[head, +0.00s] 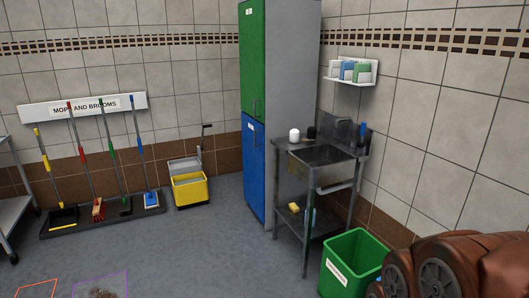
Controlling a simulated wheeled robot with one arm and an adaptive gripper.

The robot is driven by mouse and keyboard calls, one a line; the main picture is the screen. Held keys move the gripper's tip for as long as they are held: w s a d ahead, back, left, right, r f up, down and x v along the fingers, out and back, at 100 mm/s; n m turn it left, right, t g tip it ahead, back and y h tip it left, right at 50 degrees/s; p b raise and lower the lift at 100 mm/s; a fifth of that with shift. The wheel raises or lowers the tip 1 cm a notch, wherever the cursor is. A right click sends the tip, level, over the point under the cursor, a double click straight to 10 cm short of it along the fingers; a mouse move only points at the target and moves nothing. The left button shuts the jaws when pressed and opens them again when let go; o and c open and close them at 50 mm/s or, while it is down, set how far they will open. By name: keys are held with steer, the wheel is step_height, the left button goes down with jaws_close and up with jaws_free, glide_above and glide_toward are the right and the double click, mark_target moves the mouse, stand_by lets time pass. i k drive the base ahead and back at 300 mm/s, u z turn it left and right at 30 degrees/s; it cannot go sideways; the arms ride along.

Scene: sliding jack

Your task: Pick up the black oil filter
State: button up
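I cannot make out a thing that is clearly the black oil filter. A small dark object (311,132) stands on the back of the metal sink unit (318,157), beside a white rounded item (294,135). It is too small to tell what it is. My gripper is not in view.
A green bin (350,262) stands in front of the sink, with large brown rounded parts to its right. A tall green and blue cabinet (254,170) is left of the sink. A yellow mop bucket (189,188) and several brooms line the wall. The middle floor (190,250) is clear.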

mark_target(312, 131)
steer(key=u, duration=0.3)
steer(key=i, duration=3.65)
steer(key=z, duration=0.1)
